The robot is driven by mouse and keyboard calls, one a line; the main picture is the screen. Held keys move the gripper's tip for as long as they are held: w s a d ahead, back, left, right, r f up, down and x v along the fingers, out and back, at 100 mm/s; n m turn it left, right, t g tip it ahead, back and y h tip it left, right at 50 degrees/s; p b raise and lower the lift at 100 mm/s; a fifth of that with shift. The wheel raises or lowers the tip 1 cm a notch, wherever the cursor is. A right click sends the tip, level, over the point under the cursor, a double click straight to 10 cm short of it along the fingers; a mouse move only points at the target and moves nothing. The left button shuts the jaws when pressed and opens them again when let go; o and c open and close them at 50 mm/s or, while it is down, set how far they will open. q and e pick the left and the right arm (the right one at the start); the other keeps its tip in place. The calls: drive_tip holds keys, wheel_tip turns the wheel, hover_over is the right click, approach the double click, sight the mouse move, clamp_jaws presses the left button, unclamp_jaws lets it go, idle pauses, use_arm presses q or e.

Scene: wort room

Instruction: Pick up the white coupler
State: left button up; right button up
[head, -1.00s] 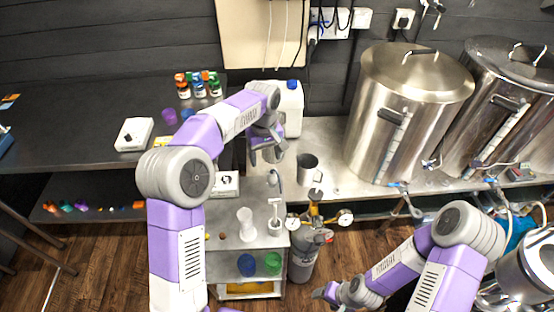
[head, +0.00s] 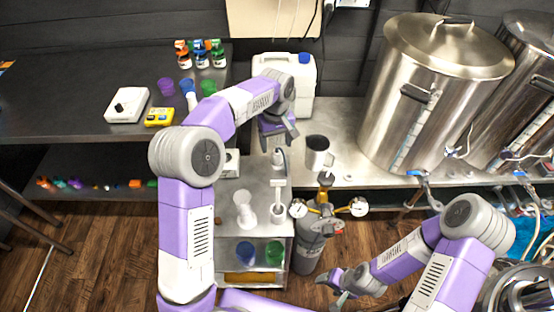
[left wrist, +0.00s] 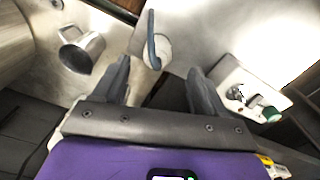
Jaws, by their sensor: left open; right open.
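A round white fitting with a curved blue-grey lever (left wrist: 160,50), which looks like the white coupler, stands at the back of the steel cart. It also shows in the head view, where mostly its grey lever (head: 280,158) is visible. My left gripper (head: 278,138) is open and empty just above and behind it. In the left wrist view the fitting lies ahead, between the fingertips of that gripper (left wrist: 158,66), with no visible contact. A second white, T-shaped fitting (head: 278,208) stands nearer the cart's front. My right gripper (head: 342,280) is open and empty, low at the front right.
A metal mug (head: 318,154) stands on the steel bench right of my left gripper; a white jug (head: 302,95) is behind. A white hourglass-shaped piece (head: 244,208) and a white box (left wrist: 250,92) are on the cart. A gas cylinder (head: 312,250) with gauges stands beside it.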

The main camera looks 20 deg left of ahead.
sight(277, 152)
use_arm(q)
drive_tip(key=f+b, duration=0.2)
drive_tip(key=f, duration=0.4)
drive_tip(key=shift+d, duration=0.2)
drive_tip(key=shift+r, duration=0.1)
drive_tip(key=c, duration=1.1)
